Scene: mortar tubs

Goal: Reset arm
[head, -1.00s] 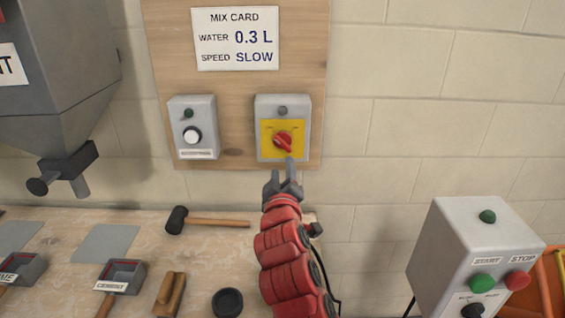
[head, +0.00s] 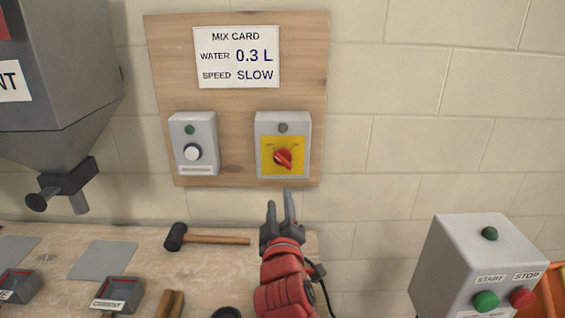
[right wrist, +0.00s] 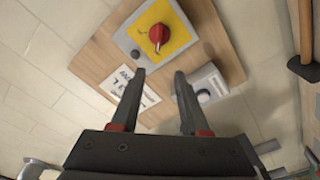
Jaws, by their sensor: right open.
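My right gripper (head: 281,207) is open and empty, below the switch box with the yellow plate (head: 283,131) on the wooden board. Its two fingers also show in the right wrist view (right wrist: 160,82), apart from the board. The red rotary knob (head: 283,159) sits on the yellow plate, its pointer slanted, and shows in the right wrist view (right wrist: 158,35) beyond the fingertips. The gripper does not touch the knob. My left gripper is not in view.
A second grey box with a white knob (head: 192,152) is left of the switch. A mallet (head: 215,239) and the cement scoop (head: 117,291) lie on the bench. A grey hopper (head: 60,80) is at left. The start/stop box (head: 470,260) stands at right. The wall between is bare.

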